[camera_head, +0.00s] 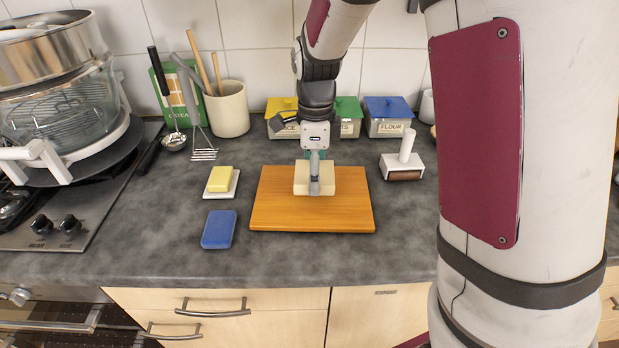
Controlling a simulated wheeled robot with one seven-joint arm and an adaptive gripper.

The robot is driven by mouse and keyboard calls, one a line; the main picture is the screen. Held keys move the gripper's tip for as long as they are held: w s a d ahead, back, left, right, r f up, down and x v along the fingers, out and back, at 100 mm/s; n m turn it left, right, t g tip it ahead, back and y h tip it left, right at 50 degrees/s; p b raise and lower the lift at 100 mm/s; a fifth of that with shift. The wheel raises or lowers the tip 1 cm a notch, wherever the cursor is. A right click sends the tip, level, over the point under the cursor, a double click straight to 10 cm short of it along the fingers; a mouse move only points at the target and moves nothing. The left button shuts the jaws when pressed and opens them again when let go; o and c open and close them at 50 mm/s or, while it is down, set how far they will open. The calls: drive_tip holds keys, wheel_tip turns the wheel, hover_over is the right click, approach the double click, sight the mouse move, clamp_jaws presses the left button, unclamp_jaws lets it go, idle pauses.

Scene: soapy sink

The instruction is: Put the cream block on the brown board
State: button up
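The brown board (280,212) lies flat on the grey counter, in the middle of the view. The cream block (301,181) is over the back middle part of the board. I cannot tell for sure whether it touches the board or is held just above it. My gripper (315,178) points down at the block, with one finger against its near face. The other finger is hidden behind the block, and the gripper looks shut on it.
A blue sponge (219,229) and a yellow block (220,178) on a white dish (233,188) lie left of the board. A white-handled tool (404,160) stands to the right. Lidded canisters (387,120) and a utensil crock (228,112) line the back wall.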

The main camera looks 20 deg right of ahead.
drive_tip(key=shift+w, duration=0.3)
drive_tip(key=shift+f, duration=1.75)
drive_tip(key=shift+f, duration=0.1)
drive_tip(key=o, duration=1.3)
drive_tip(key=shift+o, duration=0.2)
